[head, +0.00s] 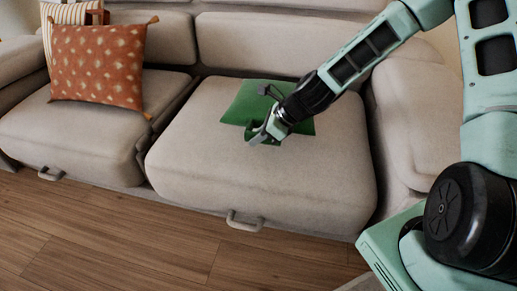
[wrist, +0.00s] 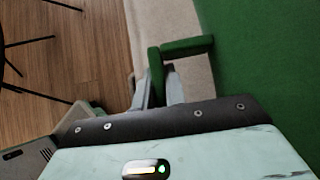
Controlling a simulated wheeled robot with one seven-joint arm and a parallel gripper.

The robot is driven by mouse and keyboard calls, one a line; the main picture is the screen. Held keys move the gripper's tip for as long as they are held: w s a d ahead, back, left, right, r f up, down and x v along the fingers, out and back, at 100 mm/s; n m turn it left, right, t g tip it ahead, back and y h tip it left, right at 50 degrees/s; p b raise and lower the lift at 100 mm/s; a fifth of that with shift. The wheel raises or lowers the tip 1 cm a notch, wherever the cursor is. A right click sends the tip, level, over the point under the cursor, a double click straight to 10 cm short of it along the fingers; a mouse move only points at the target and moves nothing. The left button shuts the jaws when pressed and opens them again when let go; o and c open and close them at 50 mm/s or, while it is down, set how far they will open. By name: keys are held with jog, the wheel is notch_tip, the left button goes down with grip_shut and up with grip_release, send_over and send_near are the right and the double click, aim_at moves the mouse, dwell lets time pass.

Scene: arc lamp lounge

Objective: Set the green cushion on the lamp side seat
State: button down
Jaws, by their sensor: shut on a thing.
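The green cushion (head: 240,103) lies on the right-hand sofa seat (head: 260,185), towards its back, partly hidden by my arm and gripper. My gripper (head: 258,137) reaches down from the upper right at the cushion's front edge. In the wrist view, the cushion (wrist: 270,60) fills the right side, and a green loop or strap (wrist: 187,46) stands out from it. My gripper's fingers (wrist: 158,88) are shut on this loop. The lamp is not seen, so I cannot tell which seat is the lamp side.
An orange patterned cushion (head: 98,65) with tassels leans on the left seat (head: 75,125), with a striped cushion (head: 70,14) behind it. Handles (head: 244,222) jut from the seat fronts. Wooden floor (head: 100,230) lies clear in front. Thin dark legs (wrist: 30,42) show in the wrist view.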

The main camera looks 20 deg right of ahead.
notch_tip(320, 180, down, 4)
jog(key=shift+r+b, duration=0.1)
jog(key=shift+b, duration=0.8)
jog(key=shift+r, duration=0.1)
jog(key=c, duration=1.5)
grip_release()
jog(key=shift+o, duration=0.2)
